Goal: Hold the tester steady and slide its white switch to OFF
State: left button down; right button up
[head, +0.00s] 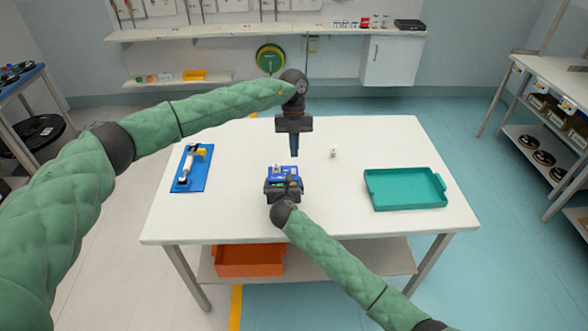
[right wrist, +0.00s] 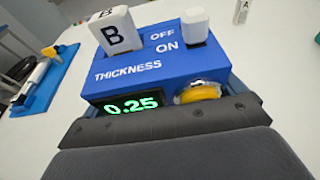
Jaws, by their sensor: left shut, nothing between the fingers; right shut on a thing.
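The blue tester (head: 292,172) stands near the middle of the white table. In the right wrist view the tester (right wrist: 130,68) has a lit green display (right wrist: 131,105) reading 0.25, a yellow round part (right wrist: 197,93), and a white block marked B (right wrist: 112,32) on top. Its white switch (right wrist: 195,27) stands up beside the OFF and ON words, its base appearing level with ON. My right gripper (head: 283,190) is shut on the tester's near side. My left gripper (head: 295,156) is shut and empty, pointing down just above the tester's far right part; contact with the switch cannot be told.
A blue board (head: 191,168) with white and yellow parts lies at the left. An empty teal tray (head: 405,205) is at the right. A small white item (head: 333,152) stands right of my left gripper. An orange bin (head: 249,262) is on the lower shelf. The table (head: 330,215) is otherwise clear.

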aim_at(294, 169)
pick_arm(q)
jog(key=shift+f, duration=0.1)
jog(key=shift+w+f, duration=0.2)
jog(key=shift+f, duration=2.15)
jog(key=shift+w+f, duration=0.15)
jog(key=shift+f, duration=2.15)
jog(key=shift+w, duration=0.1)
